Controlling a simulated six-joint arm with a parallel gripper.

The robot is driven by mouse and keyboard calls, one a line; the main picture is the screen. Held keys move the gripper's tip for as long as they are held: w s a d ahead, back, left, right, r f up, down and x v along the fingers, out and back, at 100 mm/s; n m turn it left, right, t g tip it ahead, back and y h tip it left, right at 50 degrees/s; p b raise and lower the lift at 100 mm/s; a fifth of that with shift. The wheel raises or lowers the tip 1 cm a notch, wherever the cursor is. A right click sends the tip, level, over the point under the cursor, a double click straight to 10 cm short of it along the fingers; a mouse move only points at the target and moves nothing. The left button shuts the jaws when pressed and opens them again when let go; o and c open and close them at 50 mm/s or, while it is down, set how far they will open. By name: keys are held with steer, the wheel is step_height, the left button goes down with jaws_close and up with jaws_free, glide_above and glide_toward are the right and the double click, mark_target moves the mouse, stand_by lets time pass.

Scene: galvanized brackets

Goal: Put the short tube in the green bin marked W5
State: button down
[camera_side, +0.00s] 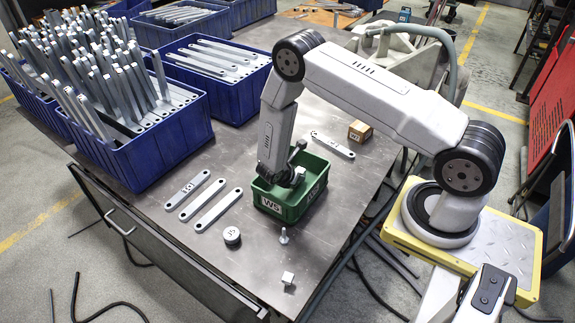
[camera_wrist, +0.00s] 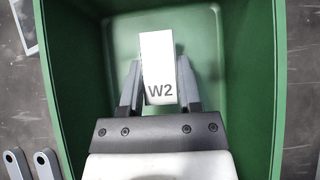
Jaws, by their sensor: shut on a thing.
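The green bin (camera_side: 272,207) marked W5 stands on the steel table in the side view, and its walls (camera_wrist: 252,70) fill most of the wrist view. My gripper (camera_side: 290,178) is down at the mouth of the bin, pointing into it. In the wrist view my gripper (camera_wrist: 158,88) is shut on a pale box-shaped piece (camera_wrist: 157,55) marked W2, with a finger on each side. I cannot tell whether this piece is hollow.
Flat bars (camera_side: 218,210) lie left of the bin, and a marked bar (camera_side: 333,145) lies behind it. A round puck (camera_side: 232,236), a bolt (camera_side: 284,236) and a small pale block (camera_side: 288,278) stand in front. A small brown box (camera_side: 360,131) and blue crates (camera_side: 165,150) stand farther back.

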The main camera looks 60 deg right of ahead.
steer(key=shift+f, duration=1.1)
steer(key=shift+f, duration=0.1)
steer(key=shift+c, duration=1.4)
jaws_free()
steer(key=shift+r, duration=0.2)
steer(key=v, duration=1.2)
